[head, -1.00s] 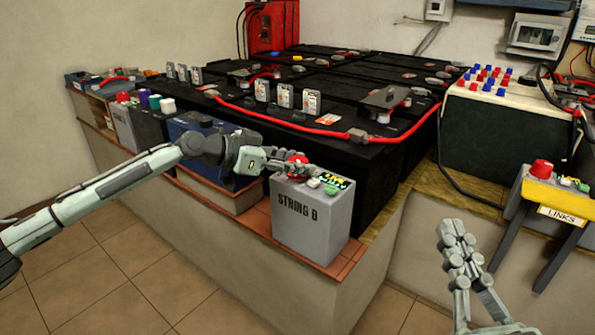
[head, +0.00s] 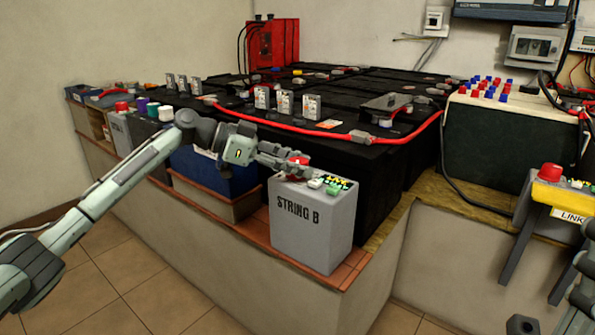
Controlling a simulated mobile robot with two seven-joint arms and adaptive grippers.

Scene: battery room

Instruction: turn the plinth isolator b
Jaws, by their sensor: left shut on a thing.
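The plinth isolator is a grey box marked STRING B (head: 312,232), upright on the tiled corner of the low plinth. A red knob (head: 299,160) sits on its top, partly hidden by the fingers. Beside the knob are a pale green button and a small panel of yellow and green parts (head: 336,182). My left gripper (head: 292,161) reaches in from the left, with its fingers shut on the red knob. Dark grey parts of my right arm or gripper (head: 578,296) show at the lower right edge, cut off, and their fingers cannot be made out.
Large black batteries (head: 375,165) with a red cable stand behind the box. Blue and grey units (head: 216,155) line the plinth to the left. A yellow LINKS box (head: 553,195) with a red knob stands at right. Tiled floor in front is clear.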

